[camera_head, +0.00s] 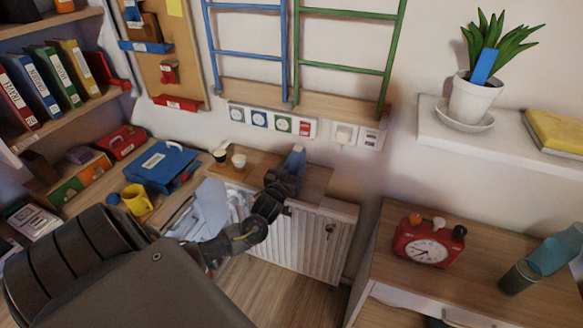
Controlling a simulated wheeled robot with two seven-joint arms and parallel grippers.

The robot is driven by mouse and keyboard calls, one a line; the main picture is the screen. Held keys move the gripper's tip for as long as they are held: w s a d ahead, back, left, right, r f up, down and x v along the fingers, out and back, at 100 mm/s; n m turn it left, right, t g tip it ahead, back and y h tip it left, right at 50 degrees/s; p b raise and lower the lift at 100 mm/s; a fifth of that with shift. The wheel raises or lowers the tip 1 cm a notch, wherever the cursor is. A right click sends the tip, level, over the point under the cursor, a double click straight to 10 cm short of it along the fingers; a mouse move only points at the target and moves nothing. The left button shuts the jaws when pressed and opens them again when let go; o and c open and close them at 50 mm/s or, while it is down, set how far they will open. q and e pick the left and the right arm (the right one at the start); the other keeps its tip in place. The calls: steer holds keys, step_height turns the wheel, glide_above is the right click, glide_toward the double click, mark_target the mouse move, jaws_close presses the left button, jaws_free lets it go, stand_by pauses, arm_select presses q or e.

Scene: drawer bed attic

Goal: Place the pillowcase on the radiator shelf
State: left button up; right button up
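The radiator (312,242) stands against the wall in the middle, with a wooden shelf (318,182) along its top. My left gripper (288,176) is over this shelf, seen from behind, so its fingers are mostly hidden. A small blue-grey piece (296,157) shows just beyond the gripper at the back of the shelf. It may be the pillowcase, but I cannot tell, nor whether the gripper holds it. Pale sheet-like things (211,204) lie left of the radiator, partly behind my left arm; I cannot tell if they are cloth or paper. My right gripper is not in view.
Small cups (239,161) stand at the shelf's left end. A blue folder (163,166) and yellow mug (136,199) are on the left. On the right, a wooden cabinet (388,264) holds a red alarm clock (428,243). A plant pot (472,98) stands on a wall shelf.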

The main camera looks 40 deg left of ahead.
arm_select(q)
steer(key=shift+r, duration=0.15)
steer(key=b+v, duration=0.1)
steer(key=v, duration=1.1)
steer(key=s+d+f+m+g+h, duration=0.1)
steer(key=s+f+g, duration=0.25)
steer(key=f, duration=0.85)
steer(key=s+d+f+m+g+h, duration=0.15)
steer(key=s+f, duration=0.35)
steer(key=f, duration=0.8)
steer(key=s+d+f+m+g, duration=0.2)
steer(key=s+f+g, duration=0.25)
steer(key=f, duration=0.75)
steer(key=s+d+f+g+h, duration=0.1)
steer(key=s+d+f, duration=0.3)
steer(key=s, duration=0.5)
steer(key=s+d+f+m+g+h, duration=0.1)
steer(key=s+d+f+g, duration=0.2)
steer(key=s+f, duration=0.3)
steer(key=s+d+f+g+h, duration=0.1)
steer(key=s+d+f, duration=0.4)
steer(key=s, duration=0.8)
steer(key=shift+s+f+m+g, duration=0.4)
steer(key=shift+f+g, duration=0.1)
steer(key=shift+g, duration=0.25)
